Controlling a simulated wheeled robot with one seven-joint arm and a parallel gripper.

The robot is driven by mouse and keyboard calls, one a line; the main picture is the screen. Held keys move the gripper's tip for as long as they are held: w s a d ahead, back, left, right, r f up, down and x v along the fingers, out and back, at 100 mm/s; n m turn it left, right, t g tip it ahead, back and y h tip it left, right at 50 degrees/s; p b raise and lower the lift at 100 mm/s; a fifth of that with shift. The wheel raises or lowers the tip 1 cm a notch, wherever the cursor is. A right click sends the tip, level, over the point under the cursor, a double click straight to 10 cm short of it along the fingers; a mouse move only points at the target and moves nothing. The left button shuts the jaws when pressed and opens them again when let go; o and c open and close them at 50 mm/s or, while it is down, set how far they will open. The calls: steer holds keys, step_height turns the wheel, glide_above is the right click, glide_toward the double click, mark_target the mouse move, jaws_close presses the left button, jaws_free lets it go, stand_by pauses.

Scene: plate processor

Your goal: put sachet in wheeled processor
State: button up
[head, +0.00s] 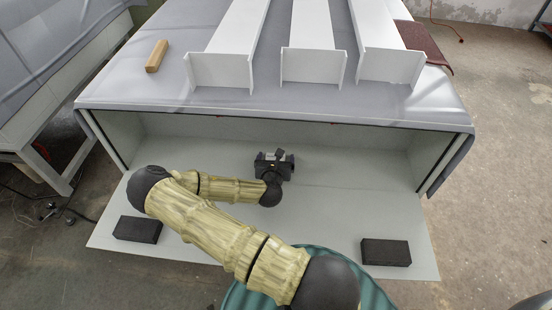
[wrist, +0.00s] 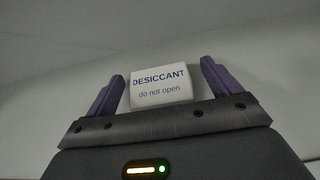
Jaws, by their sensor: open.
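The sachet (wrist: 160,88) is a small white packet printed "DESICCANT do not open", seen in the wrist view on a pale surface. My gripper (wrist: 161,70) has its two purple fingers spread, one to the left and one to the right of the sachet, with gaps on both sides. In the head view my gripper (head: 276,160) reaches into the low, open-fronted bay under the grey top. The sachet cannot be made out there. I cannot tell which thing is the wheeled processor; no wheels show on the large grey unit (head: 150,95).
Three white channels (head: 313,66) and a wooden block (head: 157,56) lie on the grey top. Two black blocks (head: 137,229) (head: 386,252) sit at the front corners of the pale bay floor (head: 345,215). The bay's overhanging top and side walls bound my arm. Another grey-covered unit stands left.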

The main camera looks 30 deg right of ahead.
steer(key=p+v, duration=0.1)
steer(key=v, duration=0.8)
steer(key=shift+s+a+r, duration=0.1)
steer(key=shift+a+r, duration=0.1)
steer(key=shift+a, duration=0.05)
steer(key=p, duration=0.2)
steer(key=shift+s+a+r+p, duration=0.3)
steer(key=shift+s+r+p, duration=0.05)
steer(key=shift+s, duration=0.05)
steer(key=shift+s+a+r+p, duration=0.25)
steer(key=shift+s+p, duration=0.2)
steer(key=shift+p, duration=0.25)
steer(key=shift+s+a+f, duration=0.1)
steer(key=shift+s+f, duration=0.05)
steer(key=shift+s, duration=0.05)
